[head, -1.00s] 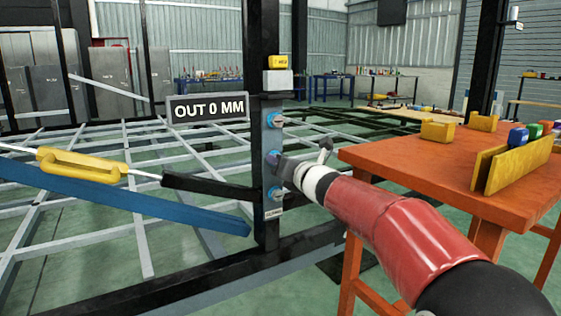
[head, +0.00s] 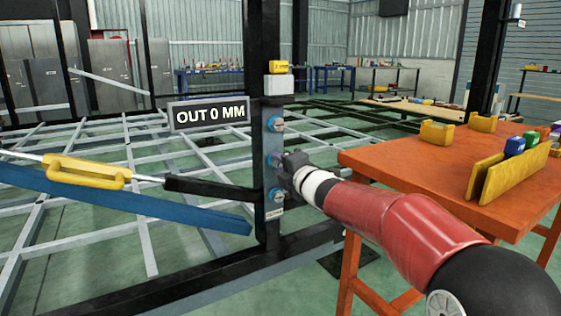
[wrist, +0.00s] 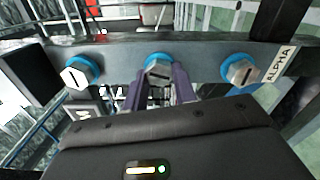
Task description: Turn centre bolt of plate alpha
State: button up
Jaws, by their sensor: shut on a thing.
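Plate alpha (wrist: 200,52) is a grey plate with an ALPHA label at its right end in the wrist view. It carries three silver bolts with blue collars: a left bolt (wrist: 79,74), the centre bolt (wrist: 157,67) and a right bolt (wrist: 240,72). In the head view the plate stands upright on a black post, with the top bolt (head: 275,124) and bottom bolt (head: 277,195) clear. My gripper (wrist: 156,92) is shut on the centre bolt, its purple-grey fingers on both sides of the head. In the head view my gripper (head: 283,162) hides most of that bolt.
A sign (head: 209,114) beside the post reads OUT 0 MM. A yellow turnbuckle (head: 84,172) and a blue beam (head: 120,198) lie left of the post. An orange table (head: 420,170) with yellow holders stands close to my arm's right. A grey lattice frame spreads behind.

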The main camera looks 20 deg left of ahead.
jog(key=shift+o, duration=0.2)
jog(key=m+p, duration=0.1)
jog(key=m, duration=0.2)
jog(key=m+p, duration=0.2)
jog(key=m, duration=0.2)
jog(key=shift+w+d, duration=0.1)
jog(key=shift+d, duration=0.1)
jog(key=m+p, duration=0.6)
jog(key=m, duration=0.8)
jog(key=shift+f, duration=0.15)
jog(key=m+p, duration=0.1)
jog(key=m, duration=0.4)
jog(key=shift+p, duration=0.35)
jog(key=shift+c, duration=0.2)
jog(key=shift+m, duration=0.3)
jog(key=o, duration=0.9)
jog(key=shift+c, duration=0.2)
jog(key=shift+o, duration=0.7)
